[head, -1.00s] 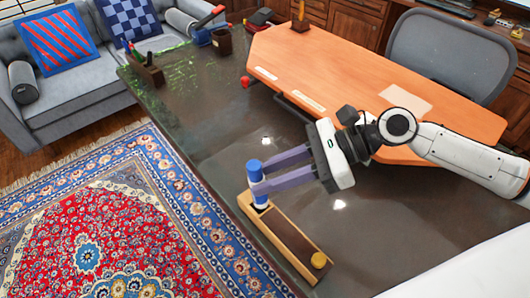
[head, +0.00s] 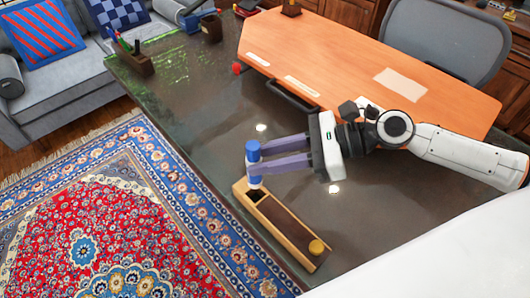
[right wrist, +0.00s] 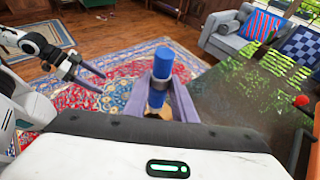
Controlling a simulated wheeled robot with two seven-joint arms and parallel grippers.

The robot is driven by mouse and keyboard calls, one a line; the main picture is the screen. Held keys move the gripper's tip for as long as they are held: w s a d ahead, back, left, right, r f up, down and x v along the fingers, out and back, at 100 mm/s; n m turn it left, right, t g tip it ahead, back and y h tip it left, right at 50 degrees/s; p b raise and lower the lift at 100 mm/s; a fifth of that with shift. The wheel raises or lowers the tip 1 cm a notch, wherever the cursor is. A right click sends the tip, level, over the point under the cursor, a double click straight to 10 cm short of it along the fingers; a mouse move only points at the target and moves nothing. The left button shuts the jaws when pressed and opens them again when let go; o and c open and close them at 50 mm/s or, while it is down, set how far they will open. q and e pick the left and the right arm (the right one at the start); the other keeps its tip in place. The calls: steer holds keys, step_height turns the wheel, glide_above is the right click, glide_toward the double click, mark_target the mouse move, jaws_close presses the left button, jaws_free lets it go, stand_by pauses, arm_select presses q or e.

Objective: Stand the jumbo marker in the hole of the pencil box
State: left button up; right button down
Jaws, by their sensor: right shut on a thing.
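The wooden pencil box (head: 285,232) lies on the dark desk. Its dark hole (head: 257,196) shows at the far-left end, just below the marker's lower end; I cannot tell whether the marker touches the rim. In the right wrist view the marker (right wrist: 163,64) stands between the fingers, and part of the box lies under it. My left gripper (right wrist: 91,78) shows there, fingers apart and empty.
A round yellow knob (head: 316,247) sits at the box's near end. The orange desktop (head: 350,70) lies behind my right arm. A wooden holder (head: 138,66) and a brown cup (head: 211,27) stand farther back. The dark desk around the box is clear.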

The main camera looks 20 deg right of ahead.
mark_target(256, 182)
steer(key=shift+f+b, duration=0.6)
steer(key=shift+f, duration=1.2)
steer(key=shift+p, duration=0.6)
steer(key=shift+p, duration=0.5)
steer(key=shift+f+b, duration=1.15)
steer(key=shift+f, duration=1.3)
steer(key=c, duration=1.4)
jaws_free()
